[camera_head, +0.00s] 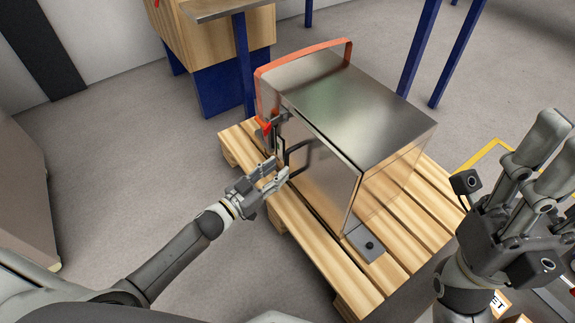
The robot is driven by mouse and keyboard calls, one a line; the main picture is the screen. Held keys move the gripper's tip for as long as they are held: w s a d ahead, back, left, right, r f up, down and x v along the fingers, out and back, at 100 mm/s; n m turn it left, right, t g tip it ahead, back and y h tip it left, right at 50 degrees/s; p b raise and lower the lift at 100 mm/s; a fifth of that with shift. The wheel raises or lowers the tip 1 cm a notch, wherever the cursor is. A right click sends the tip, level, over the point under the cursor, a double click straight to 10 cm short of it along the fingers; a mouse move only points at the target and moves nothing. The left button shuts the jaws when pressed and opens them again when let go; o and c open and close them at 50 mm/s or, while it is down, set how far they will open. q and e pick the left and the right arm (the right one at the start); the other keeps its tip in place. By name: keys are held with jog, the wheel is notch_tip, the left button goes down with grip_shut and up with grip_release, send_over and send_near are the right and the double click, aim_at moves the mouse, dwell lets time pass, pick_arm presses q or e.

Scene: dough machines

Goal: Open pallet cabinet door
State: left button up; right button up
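The pallet cabinet (350,95) is a shiny metal box on a wooden pallet (403,217). Its door (318,175) is on the side facing me and looks shut. A black bar handle (297,150) sits near the door's left edge. My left gripper (277,173) is at the handle's near left end, with its fingers apart. I cannot tell whether it touches the handle, as the fingers cover part of that spot. My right gripper (553,148) is raised at the right edge, away from the cabinet, with its fingers apart and nothing seen between them.
An orange-red bar (305,50) runs along the cabinet's back left top edge. A small metal plate (364,243) lies on the pallet by the door's right end. A wooden box on blue legs (225,90) stands behind. Grey floor (130,150) is clear at left.

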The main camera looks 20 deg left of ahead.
aim_at(287, 163)
pick_arm(q)
jog(key=b+x, duration=0.1)
jog(key=x, duration=0.4)
grip_shut()
dwell(0.3)
